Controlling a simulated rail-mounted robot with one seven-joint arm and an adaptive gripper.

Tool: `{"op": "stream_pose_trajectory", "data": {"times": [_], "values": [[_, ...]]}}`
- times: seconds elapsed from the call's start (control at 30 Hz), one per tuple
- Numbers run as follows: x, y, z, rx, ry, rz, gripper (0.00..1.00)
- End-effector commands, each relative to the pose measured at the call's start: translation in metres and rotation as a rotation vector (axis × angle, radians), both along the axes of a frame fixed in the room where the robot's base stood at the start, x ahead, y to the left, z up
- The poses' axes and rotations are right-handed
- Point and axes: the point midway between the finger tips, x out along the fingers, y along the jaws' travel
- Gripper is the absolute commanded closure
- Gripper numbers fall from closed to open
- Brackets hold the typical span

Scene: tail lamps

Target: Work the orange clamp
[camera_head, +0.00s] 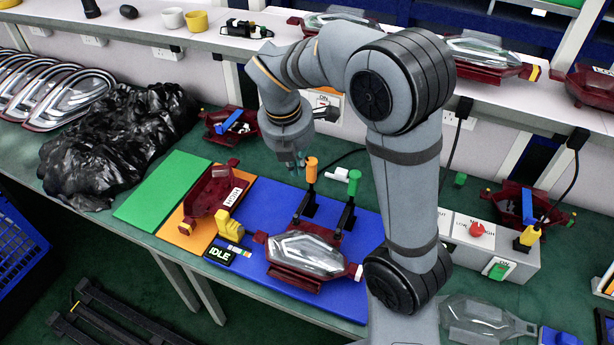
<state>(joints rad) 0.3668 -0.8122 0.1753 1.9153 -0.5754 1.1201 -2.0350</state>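The orange clamp (311,170) has an upright orange handle on a black lever, standing on the blue board (345,290) behind a lamp. My gripper (293,162) hangs pointing down just left of and behind the orange handle. Its fingers look close to the handle, but I cannot tell whether they touch it. The fingers are small and partly blurred, so their opening is unclear. A similar green clamp (354,182) stands upright to the right. A tail lamp (306,254) with a clear lens and dark red housing lies in front of both clamps.
An "IDLE" display (219,255) and a yellow part (229,222) sit left of the lamp. A red housing (214,192) lies on the orange mat (178,237). A switch box (485,245) stands at right. A black plastic heap (115,137) lies at left. My arm hides the area right of the clamps.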

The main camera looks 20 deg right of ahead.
Motion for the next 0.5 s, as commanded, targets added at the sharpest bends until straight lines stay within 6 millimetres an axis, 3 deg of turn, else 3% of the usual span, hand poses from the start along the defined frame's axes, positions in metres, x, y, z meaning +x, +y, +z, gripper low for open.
{"op": "stream_pose_trajectory", "data": {"times": [0.1, 0.27, 0.5], "values": [[-0.001, 0.000, -0.001, -0.023, 0.021, 0.111, 1.00], [0.001, -0.002, -0.010, -0.031, 0.029, 0.153, 1.00], [0.007, -0.008, -0.053, -0.032, 0.032, 0.152, 1.00]]}}
